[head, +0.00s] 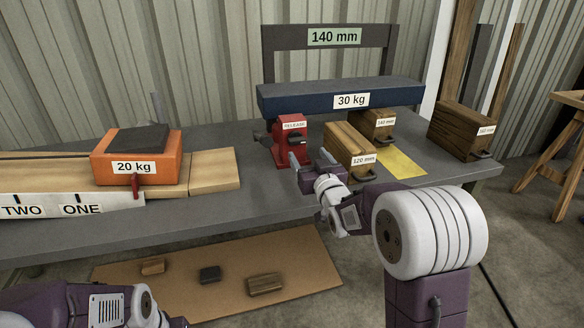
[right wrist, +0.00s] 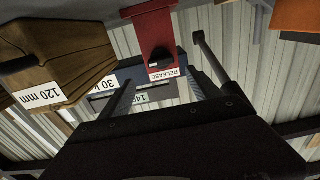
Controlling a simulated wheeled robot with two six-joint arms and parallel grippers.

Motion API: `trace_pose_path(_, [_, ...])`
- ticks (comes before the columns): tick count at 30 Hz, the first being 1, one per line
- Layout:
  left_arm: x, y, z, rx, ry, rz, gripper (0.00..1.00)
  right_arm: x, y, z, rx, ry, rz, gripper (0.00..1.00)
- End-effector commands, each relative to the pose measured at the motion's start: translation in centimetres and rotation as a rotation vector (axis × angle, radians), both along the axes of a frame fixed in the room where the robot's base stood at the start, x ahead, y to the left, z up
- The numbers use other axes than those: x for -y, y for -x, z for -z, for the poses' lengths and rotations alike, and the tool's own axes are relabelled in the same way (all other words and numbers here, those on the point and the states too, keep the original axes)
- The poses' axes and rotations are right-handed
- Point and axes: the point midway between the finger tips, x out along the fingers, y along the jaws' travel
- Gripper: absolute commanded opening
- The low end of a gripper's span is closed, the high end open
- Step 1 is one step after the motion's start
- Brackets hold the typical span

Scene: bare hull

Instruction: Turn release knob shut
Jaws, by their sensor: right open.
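The red jack (head: 291,150) with a RELEASE label stands on the grey bench, under the blue 30 kg beam (head: 300,98). Its dark release knob (head: 296,141) sticks out from the front, below the label. In the right wrist view, which is upside down, the knob (right wrist: 160,58) shows on the red body (right wrist: 153,28). My right gripper (head: 310,158) is open and empty in front of the jack; its fingers (right wrist: 159,88) point toward it, apart from the knob. How far the knob is turned I cannot tell. Of my left arm only links show; its fingers are out of frame.
Wooden blocks marked 120 mm (head: 350,148) and 140 mm (head: 376,124) stand right of the jack. A larger block (head: 461,128) stands farther right. An orange 20 kg weight (head: 135,160) sits on planks at left. Bare bench lies left of the jack.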

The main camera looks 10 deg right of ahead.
Motion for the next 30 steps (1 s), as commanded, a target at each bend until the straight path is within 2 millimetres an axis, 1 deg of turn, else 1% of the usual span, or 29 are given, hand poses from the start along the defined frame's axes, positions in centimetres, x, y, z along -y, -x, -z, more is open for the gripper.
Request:
trace_pose_path(1, [0.0,0.0,0.4,0.001,0.0,0.0,0.0,0.0,0.0,0.4,0.001,0.0,0.0,0.73])
trace_pose_path(5, [0.0,0.0,0.1,0.001,0.0,0.0,0.0,0.0,-0.1,0.1,0.0,0.0,0.001,0.73])
trace_pose_path(7, [0.0,0.0,0.2,0.001,0.0,0.0,0.0,0.0,-0.7,0.1,0.001,0.0,0.0,0.73])
trace_pose_path(8, [0.0,0.0,0.3,0.001,0.0,0.0,0.0,0.0,-1.2,0.1,0.001,0.0,0.001,0.73])
trace_pose_path(15, [0.0,0.0,1.2,0.001,0.0,0.0,0.0,-0.2,-6.1,0.2,0.001,0.0,0.0,0.73])
trace_pose_path(19, [0.0,0.0,1.4,0.001,0.0,0.0,0.0,-0.3,-8.0,0.2,0.0,0.001,0.0,0.73])
trace_pose_path(24, [0.0,0.0,1.5,0.001,0.0,0.0,0.0,-0.3,-9.0,0.1,-0.001,0.001,0.0,0.73])
trace_pose_path(30, [0.0,0.0,1.4,0.001,0.0,0.0,0.0,-0.3,-9.0,0.1,-0.001,0.0,0.001,0.73])
